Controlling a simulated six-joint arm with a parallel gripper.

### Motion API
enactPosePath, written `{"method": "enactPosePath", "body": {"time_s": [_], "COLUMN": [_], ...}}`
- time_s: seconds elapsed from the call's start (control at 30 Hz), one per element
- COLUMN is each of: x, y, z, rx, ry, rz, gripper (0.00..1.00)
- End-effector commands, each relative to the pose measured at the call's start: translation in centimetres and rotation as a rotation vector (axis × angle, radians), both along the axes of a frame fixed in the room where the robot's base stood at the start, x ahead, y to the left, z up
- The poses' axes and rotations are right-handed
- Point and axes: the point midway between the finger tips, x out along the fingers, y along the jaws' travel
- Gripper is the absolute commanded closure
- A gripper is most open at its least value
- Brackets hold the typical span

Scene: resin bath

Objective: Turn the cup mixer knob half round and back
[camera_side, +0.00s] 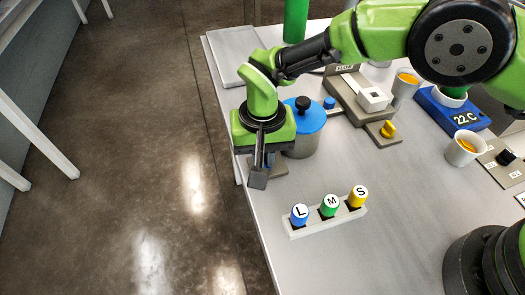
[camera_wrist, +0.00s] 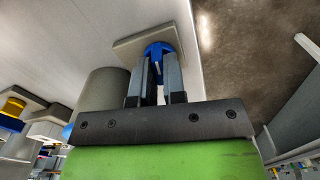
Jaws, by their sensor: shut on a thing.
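A blue knob (camera_wrist: 158,47) with a pale mark on its face sits on a small grey plate (camera_wrist: 128,49) in the wrist view. I take it for the cup mixer knob. My gripper (camera_wrist: 158,68) has one finger on each side of it and is shut on it. In the side view my gripper (camera_side: 259,176) points down at the table's left edge, and its fingers and wrist hide the knob. The plate (camera_side: 279,169) shows partly behind the fingers. A grey pot with a blue lid (camera_side: 305,117) and black top knob stands right beside my gripper.
A rack (camera_side: 325,222) with blue, green and yellow caps marked L, M and S stands in front. A yellow knob (camera_side: 388,129), cups of orange liquid (camera_side: 464,148) and a blue unit reading 22 C (camera_side: 452,113) lie to the right. The table's left edge is close.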

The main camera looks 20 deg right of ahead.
Motion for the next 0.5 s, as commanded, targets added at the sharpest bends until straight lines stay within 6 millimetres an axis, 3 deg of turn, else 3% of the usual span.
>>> {"method": "enactPosePath", "body": {"time_s": [0.5], "x": [-0.04], "y": [0.01], "z": [0.04], "rx": [-0.001], "ry": [0.002], "rz": [0.149], "gripper": [1.00]}}
